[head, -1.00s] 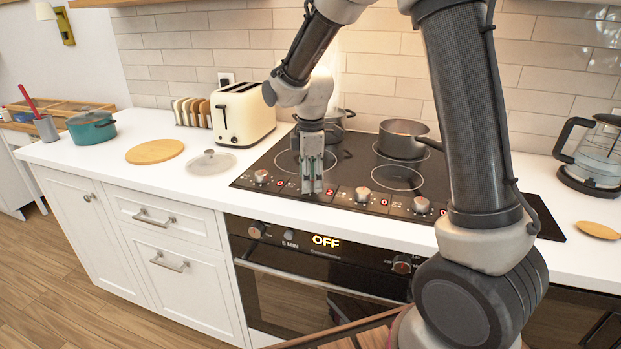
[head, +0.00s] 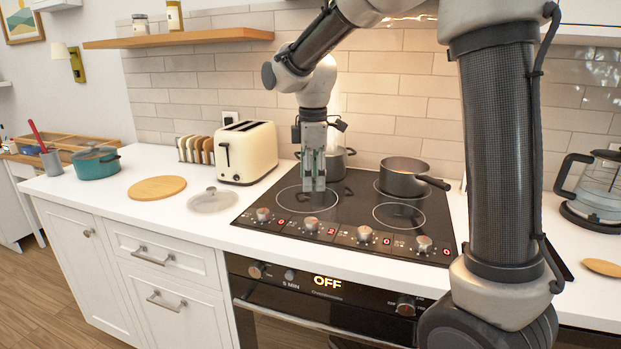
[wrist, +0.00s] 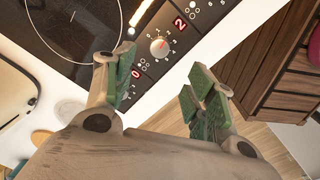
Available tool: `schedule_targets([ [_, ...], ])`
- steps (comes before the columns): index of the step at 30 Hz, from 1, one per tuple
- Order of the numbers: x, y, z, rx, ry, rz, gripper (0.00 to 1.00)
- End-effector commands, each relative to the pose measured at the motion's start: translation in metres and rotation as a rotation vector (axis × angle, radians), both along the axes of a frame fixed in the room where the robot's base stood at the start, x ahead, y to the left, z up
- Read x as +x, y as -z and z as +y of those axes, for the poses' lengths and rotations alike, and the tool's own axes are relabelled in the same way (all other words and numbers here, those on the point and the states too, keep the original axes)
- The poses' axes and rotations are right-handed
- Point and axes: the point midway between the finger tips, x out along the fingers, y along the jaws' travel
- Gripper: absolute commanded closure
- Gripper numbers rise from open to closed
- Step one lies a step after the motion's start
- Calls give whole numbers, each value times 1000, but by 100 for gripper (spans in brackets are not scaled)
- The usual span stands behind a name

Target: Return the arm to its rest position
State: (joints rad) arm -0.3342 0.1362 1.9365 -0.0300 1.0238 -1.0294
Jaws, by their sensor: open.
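My gripper (head: 314,188) hangs pointing down over the front left part of the black stove (head: 350,211) in the head view. In the wrist view my gripper (wrist: 163,95) has its two green-padded fingers apart, with nothing between them. A stove knob (wrist: 159,47) and a red digit 2 show beyond the fingers there, with another display reading 0 beside it. My arm rises from the lower right and bends over the stove.
Behind my gripper stands a pot (head: 338,163); a saucepan (head: 404,177) is to its right. A cream toaster (head: 247,153), a lid (head: 212,200), a wooden board (head: 157,188) and a teal pot (head: 96,164) are left. A glass kettle (head: 598,186) is far right. A wall shelf (head: 180,39) is above.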

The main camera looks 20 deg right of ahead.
Motion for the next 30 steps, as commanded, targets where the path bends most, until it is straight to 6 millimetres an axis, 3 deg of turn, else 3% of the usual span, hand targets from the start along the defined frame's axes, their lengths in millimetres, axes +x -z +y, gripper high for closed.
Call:
schedule_targets([
  [4, 0, 0, 0, 4, 71, -2, 45],
  [8, -8, 10, -2, 6, 253, 16, 45],
  [11, -35, 20, -12, 4, 444, 40, 45],
  [20, -136, -3, -75, 79, 978, -19, 45],
  [24, -191, -12, -107, 149, 1186, -81, 45],
  [30, -245, -20, -135, 245, 1307, -192, 45],
])
